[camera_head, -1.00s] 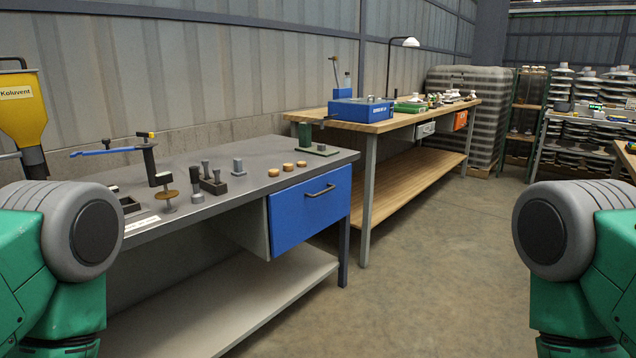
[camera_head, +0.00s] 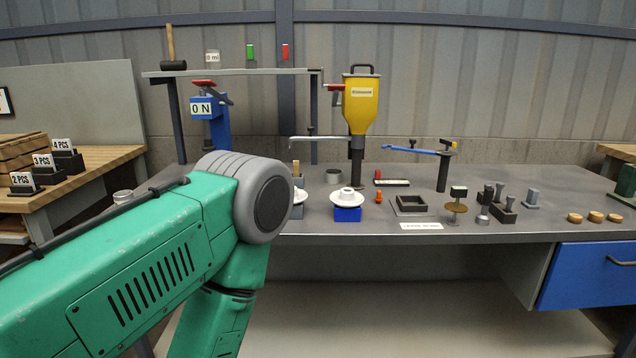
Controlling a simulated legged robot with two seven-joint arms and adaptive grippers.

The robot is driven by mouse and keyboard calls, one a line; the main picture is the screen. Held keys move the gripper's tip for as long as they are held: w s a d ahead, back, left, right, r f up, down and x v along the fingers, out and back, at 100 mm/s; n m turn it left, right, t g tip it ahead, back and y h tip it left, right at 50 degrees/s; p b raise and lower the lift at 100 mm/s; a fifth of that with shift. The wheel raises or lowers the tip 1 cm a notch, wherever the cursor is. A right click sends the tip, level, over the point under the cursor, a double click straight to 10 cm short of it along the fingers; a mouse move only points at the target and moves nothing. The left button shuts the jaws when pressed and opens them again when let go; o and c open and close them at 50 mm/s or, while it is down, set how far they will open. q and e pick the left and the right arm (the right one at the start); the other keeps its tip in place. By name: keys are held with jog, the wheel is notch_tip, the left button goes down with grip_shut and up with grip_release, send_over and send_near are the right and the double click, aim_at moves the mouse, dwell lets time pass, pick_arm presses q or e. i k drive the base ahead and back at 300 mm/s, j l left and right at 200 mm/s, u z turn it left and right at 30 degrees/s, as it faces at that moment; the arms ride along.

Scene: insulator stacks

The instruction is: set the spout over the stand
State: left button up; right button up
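A yellow hopper (camera_head: 362,103) labelled in small print stands at the back of the grey bench, on a dark post. A thin grey horizontal tube (camera_head: 318,138) runs from near its lower end to the left; I cannot tell for sure whether this is the spout. A white disc-shaped insulator (camera_head: 346,197) sits on a blue block (camera_head: 347,214) in front of the hopper. A small stand with a brown round plate (camera_head: 456,208) is further right. My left arm crosses the left foreground, its gripper out of frame. My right gripper is out of frame too.
The grey bench (camera_head: 530,226) also holds a blue swing arm (camera_head: 412,150) on a dark post, a square black tray (camera_head: 411,204), dark weights and wooden discs (camera_head: 594,217). A blue gauge (camera_head: 212,118) stands at back left. My arm hides the bench's left part.

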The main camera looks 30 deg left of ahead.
aim_at(356, 140)
jog(key=u, duration=0.4)
jog(key=i+j, duration=0.2)
jog(key=i, duration=0.25)
jog(key=i+j, duration=0.2)
jog(key=i, duration=0.25)
jog(key=i+j+z, duration=0.1)
jog(key=i+j, duration=0.15)
jog(key=i, duration=0.25)
